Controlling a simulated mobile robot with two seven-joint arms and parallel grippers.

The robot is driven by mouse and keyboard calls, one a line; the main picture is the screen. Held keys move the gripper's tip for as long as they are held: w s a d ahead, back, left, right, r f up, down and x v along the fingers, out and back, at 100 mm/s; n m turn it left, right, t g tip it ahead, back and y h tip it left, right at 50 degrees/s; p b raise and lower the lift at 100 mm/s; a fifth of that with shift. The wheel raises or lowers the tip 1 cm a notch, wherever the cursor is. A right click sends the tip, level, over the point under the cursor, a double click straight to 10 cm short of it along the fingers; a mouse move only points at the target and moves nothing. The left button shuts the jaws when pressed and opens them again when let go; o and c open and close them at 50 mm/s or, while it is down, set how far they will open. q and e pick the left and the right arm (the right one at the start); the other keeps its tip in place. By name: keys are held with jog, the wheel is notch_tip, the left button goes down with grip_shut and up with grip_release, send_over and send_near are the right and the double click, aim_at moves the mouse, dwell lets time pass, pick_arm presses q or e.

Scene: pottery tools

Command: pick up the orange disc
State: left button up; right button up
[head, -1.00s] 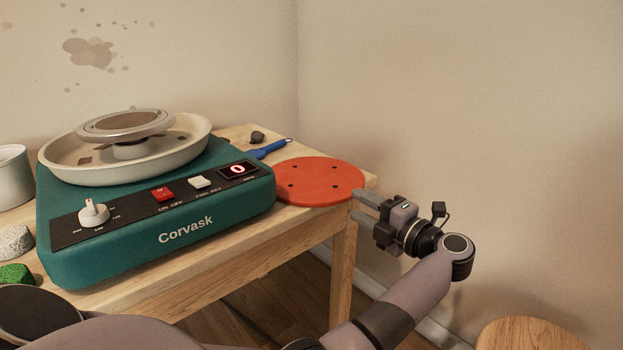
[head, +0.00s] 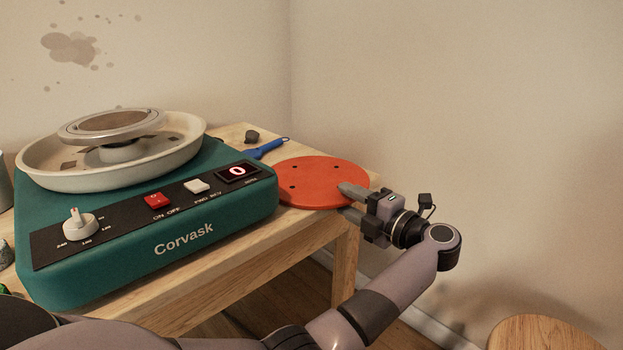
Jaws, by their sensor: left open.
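The orange disc (head: 312,180) is flat and round with several small dark holes. It lies at the right end of the wooden table, beside the pottery wheel, and its front right rim reaches the table's edge. My left gripper (head: 343,200) is at the disc's right rim, open. One finger shows over the top of the disc and the other shows lower, at the rim's front right. Whether either finger touches the disc I cannot tell. My right gripper is not in view.
The teal pottery wheel (head: 150,222) with its cream basin (head: 35,165) stands close to the disc's left. A blue-handled tool (head: 268,147) and a small dark lump (head: 252,136) lie behind. The wooden table (head: 233,264) ends at the right. A round wooden stool (head: 540,333) is at lower right.

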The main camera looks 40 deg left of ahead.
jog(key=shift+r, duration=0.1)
pick_arm(q)
grip_shut()
jog(key=shift+d, duration=0.1)
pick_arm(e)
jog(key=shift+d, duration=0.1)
pick_arm(q)
jog(key=shift+r, duration=0.1)
notch_tip(320, 180, up, 20)
jog(key=p, duration=0.5)
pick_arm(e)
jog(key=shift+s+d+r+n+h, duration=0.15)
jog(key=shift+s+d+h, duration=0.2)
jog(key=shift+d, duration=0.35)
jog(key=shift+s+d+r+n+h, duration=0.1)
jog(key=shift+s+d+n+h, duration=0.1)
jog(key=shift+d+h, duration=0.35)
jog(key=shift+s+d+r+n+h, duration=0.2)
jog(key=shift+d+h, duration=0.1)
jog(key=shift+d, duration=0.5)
pick_arm(q)
jog(key=shift+p, duration=0.3)
